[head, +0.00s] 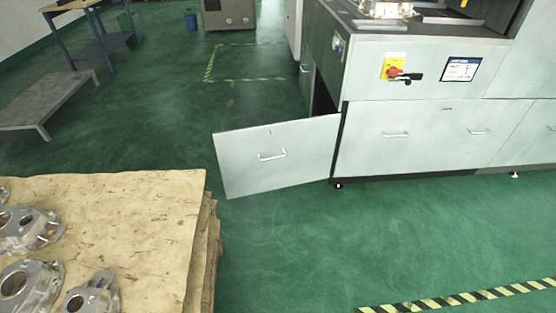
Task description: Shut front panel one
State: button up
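A light grey front panel (235,172) with a white bar handle (272,155) stands open at the left end of the machine (420,150). It is swung out from the machine's corner, reaching left over the green floor. A dark opening shows behind its right end. The other front panels, each with its own handle (396,134), sit flush with the machine front. Which panel bears the number one cannot be read. My gripper is not in view.
A pallet with a worn brown sheet (150,235) holds several aluminium castings (30,228) at the lower left. A low grey platform (45,103) and a blue-framed table (95,48) stand at the upper left. Green floor (290,240) is clear before the panel; striped tape (470,297) crosses the lower right.

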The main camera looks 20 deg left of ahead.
aim_at(255, 159)
jog(key=i+u, duration=0.3)
jog(key=i+l+u, duration=0.1)
jog(key=i+u, duration=0.25)
jog(key=i, duration=0.65)
jog(key=i+l, duration=0.1)
jog(key=i, duration=0.5)
jog(key=u, duration=0.05)
